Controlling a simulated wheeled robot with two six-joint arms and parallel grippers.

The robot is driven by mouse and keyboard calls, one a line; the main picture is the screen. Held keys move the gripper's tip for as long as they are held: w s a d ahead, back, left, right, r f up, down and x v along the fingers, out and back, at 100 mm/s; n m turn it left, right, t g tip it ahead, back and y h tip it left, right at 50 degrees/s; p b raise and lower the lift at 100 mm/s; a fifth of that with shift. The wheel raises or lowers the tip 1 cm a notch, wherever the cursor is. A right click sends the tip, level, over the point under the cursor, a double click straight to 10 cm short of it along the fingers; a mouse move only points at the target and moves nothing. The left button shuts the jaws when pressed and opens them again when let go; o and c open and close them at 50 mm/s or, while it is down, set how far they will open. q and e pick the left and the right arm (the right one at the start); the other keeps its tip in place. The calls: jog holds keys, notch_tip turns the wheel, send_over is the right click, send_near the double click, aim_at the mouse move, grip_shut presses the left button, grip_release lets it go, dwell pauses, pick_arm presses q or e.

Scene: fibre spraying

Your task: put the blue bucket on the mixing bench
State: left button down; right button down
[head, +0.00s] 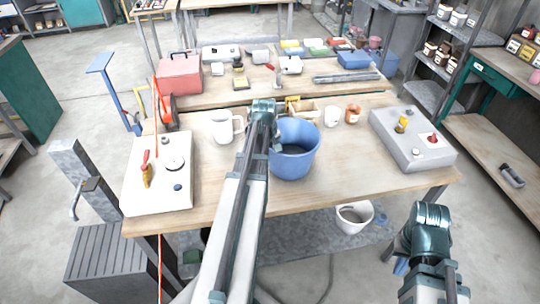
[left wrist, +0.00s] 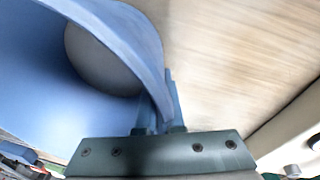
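The blue bucket (head: 297,160) is upright over the front middle of the wooden mixing bench (head: 225,185). I cannot tell for certain whether its base touches the top. My left gripper (head: 276,143) is at the bucket's left rim. In the left wrist view, its fingers (left wrist: 158,118) stand on either side of the wall of the bucket (left wrist: 95,20) and are shut on it. My right gripper (head: 401,267) hangs low in front of the bench's right end, mostly hidden by its own arm; its fingers cannot be made out.
A white control box (head: 160,195) sits at the bench's left and a grey one (head: 412,140) at its right. A white jug (head: 222,128), a white cup (head: 331,117) and an orange jar (head: 352,114) stand near the bucket. A white bucket (head: 353,218) is below the bench.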

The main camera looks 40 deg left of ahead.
pick_arm(q)
jog(key=shift+f, duration=0.4)
jog(key=shift+f, duration=0.15)
jog(key=c, duration=1)
grip_release()
jog(key=shift+c, duration=0.2)
notch_tip(320, 180, up, 12)
jog(key=s+p, duration=0.2)
jog(key=p, duration=0.9)
jog(key=shift+d+p, duration=0.25)
jog(key=shift+p, duration=0.1)
jog(key=shift+w, duration=0.1)
